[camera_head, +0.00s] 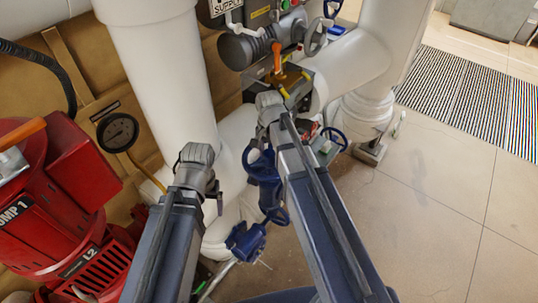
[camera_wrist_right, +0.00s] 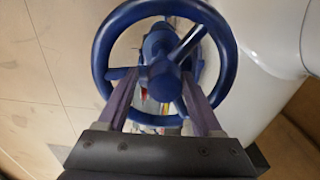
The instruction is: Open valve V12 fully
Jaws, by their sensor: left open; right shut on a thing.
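A blue handwheel (camera_wrist_right: 228,62) with a hub and spokes fills the upper part of the right wrist view. My right gripper (camera_wrist_right: 161,82) is shut on this handwheel, its two fingers reaching across the near rim on either side of the hub. In the head view the right arm reaches up the middle and hides most of its gripper. My left gripper (camera_head: 214,190) is open and empty in front of the white pipes. No V12 label is readable, so I cannot tell the handwheel's number.
A red pump (camera_head: 50,200) stands at the left, beside a round gauge (camera_head: 118,131). Thick white pipes (camera_head: 165,75) rise behind my arms. Another small blue wheel (camera_head: 333,139) is right of my right arm. An orange handle (camera_head: 277,56) is above. The floor (camera_head: 430,215) at right is clear.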

